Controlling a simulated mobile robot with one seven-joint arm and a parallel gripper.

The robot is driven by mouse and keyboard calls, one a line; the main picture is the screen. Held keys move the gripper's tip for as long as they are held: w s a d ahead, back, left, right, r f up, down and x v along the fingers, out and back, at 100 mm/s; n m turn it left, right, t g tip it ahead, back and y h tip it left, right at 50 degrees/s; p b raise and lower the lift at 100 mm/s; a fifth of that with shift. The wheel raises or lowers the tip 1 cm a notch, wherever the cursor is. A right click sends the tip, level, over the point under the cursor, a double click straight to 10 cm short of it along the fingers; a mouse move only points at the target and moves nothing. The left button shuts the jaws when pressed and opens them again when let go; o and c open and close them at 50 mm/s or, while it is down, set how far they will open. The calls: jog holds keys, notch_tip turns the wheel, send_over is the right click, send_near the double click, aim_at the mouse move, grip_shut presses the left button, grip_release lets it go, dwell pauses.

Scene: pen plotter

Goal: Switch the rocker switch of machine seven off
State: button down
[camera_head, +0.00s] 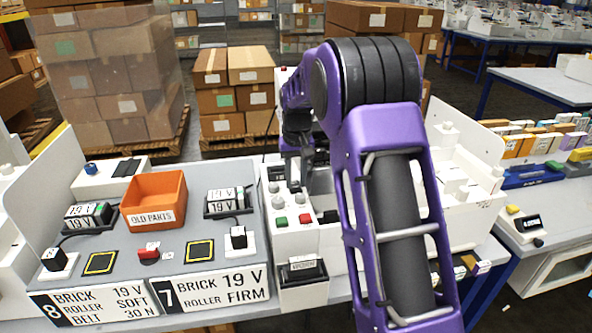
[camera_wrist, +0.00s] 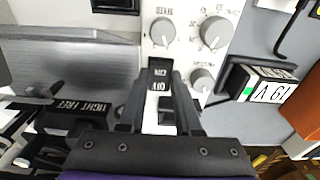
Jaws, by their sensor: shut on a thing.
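The black rocker switch (camera_wrist: 159,76), lettered ON and OFF, shows in the wrist view on a white control panel (camera_wrist: 187,50). My gripper (camera_wrist: 162,88) has its two dark fingers closed in at the switch, one on each side. Its exact tilt is hard to tell, because the fingers partly cover it. In the head view my gripper (camera_head: 297,172) reaches down over the panel (camera_head: 293,241) and hides the switch. The sign for machine seven (camera_head: 215,291) stands at the front of the grey table, left of the panel.
Grey knobs (camera_wrist: 214,32) sit close beside the switch. A green button (camera_head: 281,221) and a red button (camera_head: 304,218) are on the panel front. An orange bin (camera_head: 154,199) stands on the table to the left. My purple arm covers much of the right side.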

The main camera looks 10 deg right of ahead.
aim_at(297, 188)
dwell(0.3)
jog(key=c, duration=0.6)
grip_release()
notch_tip(297, 188, up, 18)
jog(key=s, duration=0.1)
jog(key=shift+f, duration=0.25)
